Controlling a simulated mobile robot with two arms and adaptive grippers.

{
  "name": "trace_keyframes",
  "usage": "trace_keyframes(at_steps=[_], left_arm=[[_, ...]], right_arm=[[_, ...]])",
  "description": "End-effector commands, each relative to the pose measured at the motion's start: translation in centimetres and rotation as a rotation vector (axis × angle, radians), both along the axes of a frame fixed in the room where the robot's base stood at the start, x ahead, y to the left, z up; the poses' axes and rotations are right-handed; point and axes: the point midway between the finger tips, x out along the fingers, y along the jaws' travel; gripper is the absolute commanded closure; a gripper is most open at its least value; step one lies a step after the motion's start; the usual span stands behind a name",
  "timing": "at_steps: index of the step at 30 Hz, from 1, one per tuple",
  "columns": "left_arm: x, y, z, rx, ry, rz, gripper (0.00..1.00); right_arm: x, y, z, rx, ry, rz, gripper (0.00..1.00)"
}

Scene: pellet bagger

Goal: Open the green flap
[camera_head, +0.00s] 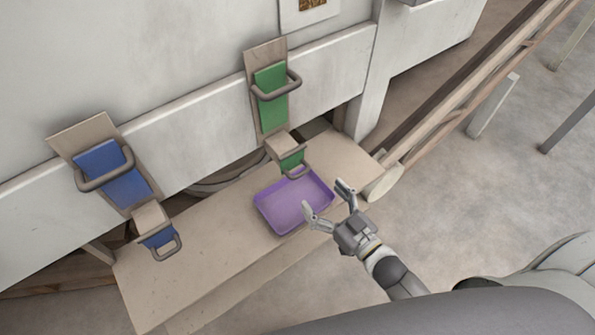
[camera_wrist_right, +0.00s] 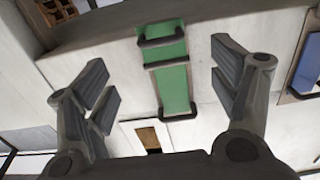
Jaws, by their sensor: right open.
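A green panel (camera_head: 270,98) with a grey bar handle (camera_head: 277,88) is mounted on a wooden backing on the pale wall. Below it, a smaller green piece (camera_head: 292,160) with its own grey handle hangs at the end of a wooden chute. I cannot tell for sure which green part is the flap. In the right wrist view, green surfaces (camera_wrist_right: 175,90) with grey handles show between the fingers. My right gripper (camera_head: 327,198) is open and empty, by the right side of the purple tray, below and right of the green parts. My left gripper is not in view.
The purple tray (camera_head: 285,207) sits on a wooden bench (camera_head: 200,258) below the green chute. A blue panel (camera_head: 113,175) and a smaller blue piece (camera_head: 158,236), both with handles, are at left. A wooden rail (camera_head: 470,92) runs along the right, with open floor beyond.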

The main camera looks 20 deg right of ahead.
Motion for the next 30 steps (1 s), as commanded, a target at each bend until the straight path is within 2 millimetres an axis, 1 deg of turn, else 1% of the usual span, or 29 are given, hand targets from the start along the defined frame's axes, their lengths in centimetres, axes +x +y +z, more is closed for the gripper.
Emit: trace_keyframes(at_steps=[1,5,9,15,19,27,29,30], left_arm=[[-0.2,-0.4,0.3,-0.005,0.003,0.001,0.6],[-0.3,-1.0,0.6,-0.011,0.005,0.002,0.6],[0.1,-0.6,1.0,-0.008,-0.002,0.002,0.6],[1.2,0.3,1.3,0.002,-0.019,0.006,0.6],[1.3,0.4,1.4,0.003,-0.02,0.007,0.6],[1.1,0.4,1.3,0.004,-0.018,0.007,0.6],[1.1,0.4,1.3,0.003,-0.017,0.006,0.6],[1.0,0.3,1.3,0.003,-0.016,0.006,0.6]], right_arm=[[1.0,0.4,0.3,0.001,-0.004,0.0,0.19],[3.3,1.2,0.3,0.002,-0.002,-0.001,0.19],[5.6,2.1,0.2,0.002,-0.002,0.0,0.19],[7.9,2.9,0.1,0.001,0.001,-0.001,0.19],[8.5,3.1,0.0,0.0,0.002,-0.001,0.19],[8.6,3.2,0.0,0.0,0.002,0.0,0.19],[8.6,3.2,0.0,0.0,0.002,0.0,0.25],[8.6,3.2,0.0,0.0,0.002,0.0,0.3]])
